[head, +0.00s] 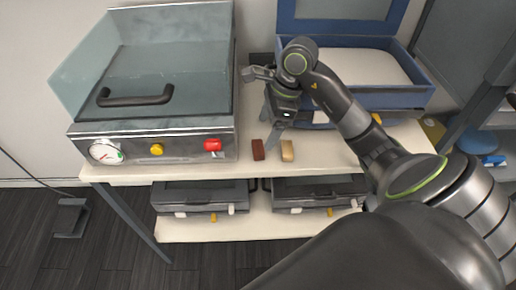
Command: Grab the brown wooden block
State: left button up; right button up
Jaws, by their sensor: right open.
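A dark reddish-brown block (258,150) lies near the front edge of the cream shelf top, right of the grill-like machine. A lighter tan block (288,151) lies just to its right, with a small gap between them. My right gripper (272,132) is open and points down, above or just behind the two blocks. Nothing shows between its fingers. Whether a finger touches a block I cannot tell. My left gripper is out of view.
The machine (155,140), with a glass lid and red knob, fills the left of the shelf top (200,172). An open blue case (405,98) stands behind my right arm. Two dark cases (203,195) sit on the lower shelf.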

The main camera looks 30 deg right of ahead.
aim_at(258, 147)
jog(key=b+x, duration=0.1)
jog(key=x, duration=0.5)
jog(key=shift+s+a+f, duration=0.1)
jog(key=shift+a+f, duration=0.1)
jog(key=shift+a, duration=0.1)
jog(key=c, duration=1.1)
jog(key=shift+o, duration=0.2)
jog(key=shift+r, duration=0.25)
